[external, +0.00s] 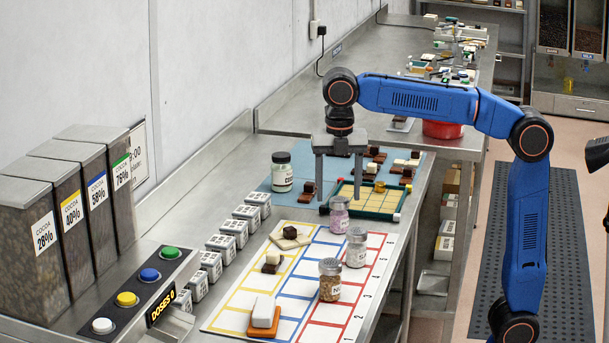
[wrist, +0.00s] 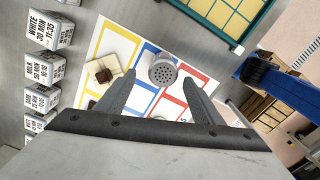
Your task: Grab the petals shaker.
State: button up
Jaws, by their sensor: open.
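A small shaker with pink contents and a grey lid, which looks like the petals shaker (external: 339,216), stands upright at the top edge of the colour-framed board. My gripper (external: 339,180) points down above and behind it, open and empty, fingers apart. In the wrist view one perforated grey lid, seemingly this shaker's (wrist: 163,69), shows between the fingertips of my gripper (wrist: 158,78). The lid hides its contents there. A shaker with pale contents (external: 356,250) and one with orange-brown contents (external: 329,285) stand nearer on the board. I cannot read their labels.
The teal-rimmed tray (external: 378,213) lies just behind the pink shaker. White label blocks (external: 221,246) line the board's left side. Chocolate pieces sit on the board's left column.

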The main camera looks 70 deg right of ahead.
aim_at(338, 200)
jog(key=shift+f, duration=1.6)
jog(key=shift+s+d+f, duration=0.1)
jog(key=shift+d+f, duration=0.05)
jog(key=shift+f, duration=1.15)
jog(key=shift+s+d+f, duration=0.1)
jog(key=shift+d+f, duration=0.05)
jog(key=shift+f, duration=1.1)
jog(key=shift+c, duration=0.6)
jog(key=c, duration=1.1)
